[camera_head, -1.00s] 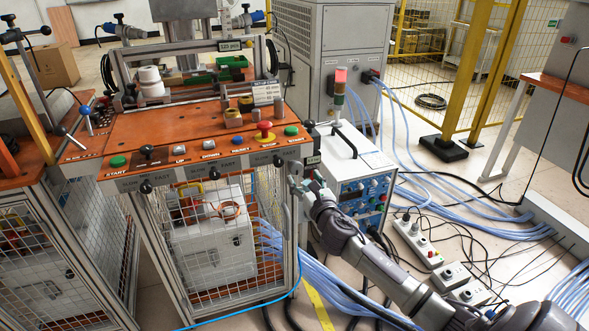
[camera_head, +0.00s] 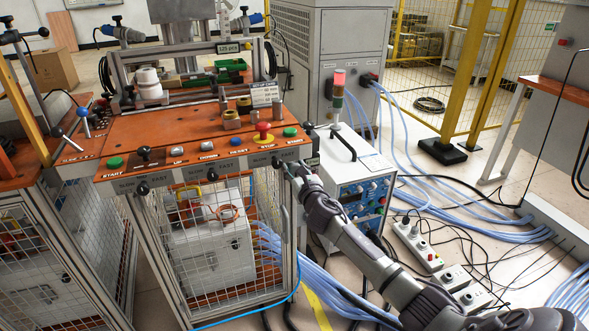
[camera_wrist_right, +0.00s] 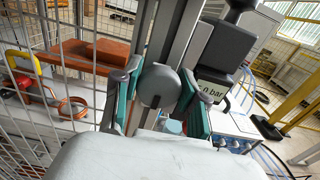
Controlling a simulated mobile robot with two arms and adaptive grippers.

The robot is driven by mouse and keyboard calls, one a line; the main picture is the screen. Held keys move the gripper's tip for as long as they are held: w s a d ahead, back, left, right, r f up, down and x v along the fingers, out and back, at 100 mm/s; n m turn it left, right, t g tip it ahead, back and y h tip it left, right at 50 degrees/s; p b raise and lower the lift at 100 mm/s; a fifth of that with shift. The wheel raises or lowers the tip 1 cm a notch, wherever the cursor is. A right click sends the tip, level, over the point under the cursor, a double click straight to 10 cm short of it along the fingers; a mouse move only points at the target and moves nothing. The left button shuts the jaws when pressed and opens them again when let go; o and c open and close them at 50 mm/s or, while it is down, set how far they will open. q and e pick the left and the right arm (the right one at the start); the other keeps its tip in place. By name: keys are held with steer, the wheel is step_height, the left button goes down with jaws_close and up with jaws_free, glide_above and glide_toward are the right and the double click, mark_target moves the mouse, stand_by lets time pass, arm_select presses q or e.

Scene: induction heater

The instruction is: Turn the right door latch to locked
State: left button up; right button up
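The right door latch (camera_wrist_right: 160,87) shows in the wrist view as a rounded grey knob on the metal frame post. My right gripper (camera_wrist_right: 161,100) has its two teal-padded fingers apart, one on each side of the knob. I cannot tell whether the pads touch it. In the head view my right gripper (camera_head: 289,172) is at the upper right corner of the mesh door, just below the orange panel, and largely covers the latch there. My left gripper is not in view.
The orange control panel (camera_head: 135,132) with several buttons lies above the door. A white control box (camera_head: 350,170) with a signal light stands close on the right. Blue cables (camera_head: 450,215) and power strips (camera_head: 420,245) lie on the floor.

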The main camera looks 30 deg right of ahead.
steer(key=c, duration=0.4)
steer(key=shift+c, duration=0.2)
